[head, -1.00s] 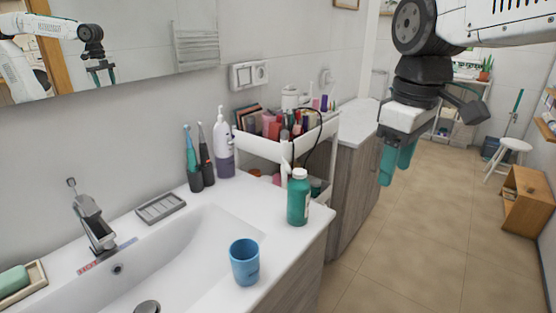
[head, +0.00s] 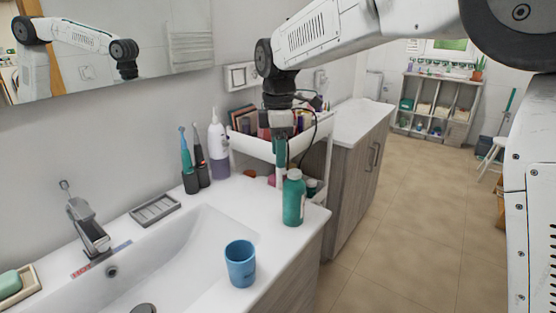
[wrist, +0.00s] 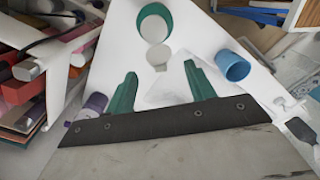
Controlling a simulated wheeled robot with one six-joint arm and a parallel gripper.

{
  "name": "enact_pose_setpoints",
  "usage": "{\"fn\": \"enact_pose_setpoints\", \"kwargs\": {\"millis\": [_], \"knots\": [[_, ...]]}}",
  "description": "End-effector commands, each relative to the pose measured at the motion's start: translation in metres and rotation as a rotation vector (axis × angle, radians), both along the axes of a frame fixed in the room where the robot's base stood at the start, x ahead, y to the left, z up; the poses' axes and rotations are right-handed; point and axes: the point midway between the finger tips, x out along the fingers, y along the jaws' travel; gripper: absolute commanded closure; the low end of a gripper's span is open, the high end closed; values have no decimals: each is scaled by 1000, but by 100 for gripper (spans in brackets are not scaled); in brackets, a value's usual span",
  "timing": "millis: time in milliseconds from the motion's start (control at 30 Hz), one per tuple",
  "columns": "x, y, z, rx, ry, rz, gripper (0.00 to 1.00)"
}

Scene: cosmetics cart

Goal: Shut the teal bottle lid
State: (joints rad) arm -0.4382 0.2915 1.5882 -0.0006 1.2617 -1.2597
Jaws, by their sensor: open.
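The teal bottle (head: 293,203) with a white cap stands upright on the counter near its right end. In the wrist view, its white top shows inside a teal ring (wrist: 142,13). The lid (wrist: 158,56) shows as a pale disc beside that top, on the side toward my gripper, so it looks open. My gripper (wrist: 160,84) is open and empty, with one teal finger on each side of the lid's line, apart from the lid. In the head view, my gripper (head: 281,158) points down just behind and left of the bottle's cap. The lid is hard to make out there.
A blue cup (head: 240,264) stands on the counter (head: 205,203) left of the bottle. A white cart (head: 262,146) full of cosmetics stands behind my gripper. A purple-and-white pump bottle (head: 219,150) and toothbrushes stand by the wall. The counter between cup and soap dish (head: 157,210) is clear.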

Motion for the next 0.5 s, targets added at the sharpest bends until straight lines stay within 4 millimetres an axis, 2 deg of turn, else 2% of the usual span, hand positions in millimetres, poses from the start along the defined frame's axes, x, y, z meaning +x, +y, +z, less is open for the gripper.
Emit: {"fn": "enact_pose_setpoints", "kwargs": {"millis": [33, 200, 500], "knots": [[0, 0, -8, -1, 1, -1, 46], [0, -1, -24, 0, 0, -2, 46], [0, -1, -27, 0, -1, -2, 46]]}}
